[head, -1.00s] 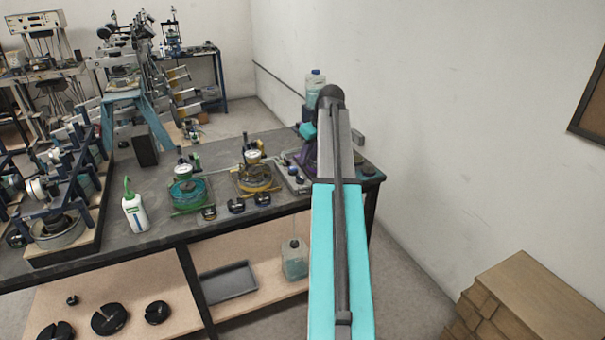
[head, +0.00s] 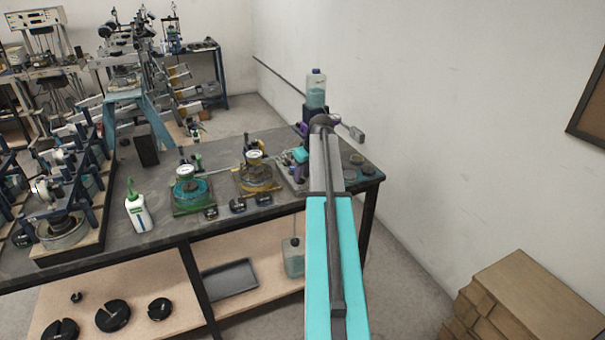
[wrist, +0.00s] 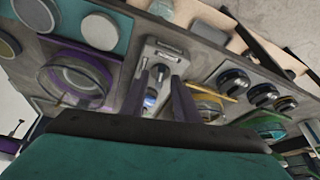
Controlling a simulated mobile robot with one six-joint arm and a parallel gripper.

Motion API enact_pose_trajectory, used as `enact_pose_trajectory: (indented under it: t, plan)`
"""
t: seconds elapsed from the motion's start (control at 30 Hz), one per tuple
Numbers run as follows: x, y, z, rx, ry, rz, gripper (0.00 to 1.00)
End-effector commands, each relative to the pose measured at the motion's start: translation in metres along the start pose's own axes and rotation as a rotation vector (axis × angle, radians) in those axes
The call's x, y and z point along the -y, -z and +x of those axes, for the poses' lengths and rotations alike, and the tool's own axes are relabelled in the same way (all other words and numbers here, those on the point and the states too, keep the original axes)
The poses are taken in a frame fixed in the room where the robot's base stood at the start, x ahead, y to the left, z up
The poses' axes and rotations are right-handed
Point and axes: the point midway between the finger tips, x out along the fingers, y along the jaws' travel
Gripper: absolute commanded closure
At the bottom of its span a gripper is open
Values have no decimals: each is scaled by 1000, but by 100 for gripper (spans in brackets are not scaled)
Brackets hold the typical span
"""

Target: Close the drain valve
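A small grey metal plate with a slot and fittings (wrist: 163,52), which looks like the drain valve's mount, lies ahead of my gripper (wrist: 160,84) in the wrist view. My gripper's two dark fingers are apart, over the near part of the plate. A small bluish-white fitting shows between them; I cannot tell whether they touch it. The valve handle's position is not clear. In the head view the plate (head: 289,178) shows partly at the bench's right end, beside the teal part of my wrist; my arm hides the fingers and the rest.
A purple-ringed cell (wrist: 78,78) is left of the plate in the wrist view. A yellow-ringed cell (head: 257,178), a teal-ringed cell (head: 190,193) and a white bottle (head: 138,212) stand on the bench (head: 165,228). A clear bottle (head: 316,90) stands behind my arm.

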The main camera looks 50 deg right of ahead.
Motion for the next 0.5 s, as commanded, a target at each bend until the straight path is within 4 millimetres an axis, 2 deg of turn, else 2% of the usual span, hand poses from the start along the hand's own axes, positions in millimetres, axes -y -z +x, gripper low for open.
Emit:
enact_pose_trajectory:
  t: [0.37,0.5]
  plan:
    - [0,0,3,0,0,0,72]
    - [-1,0,3,0,0,1,94]
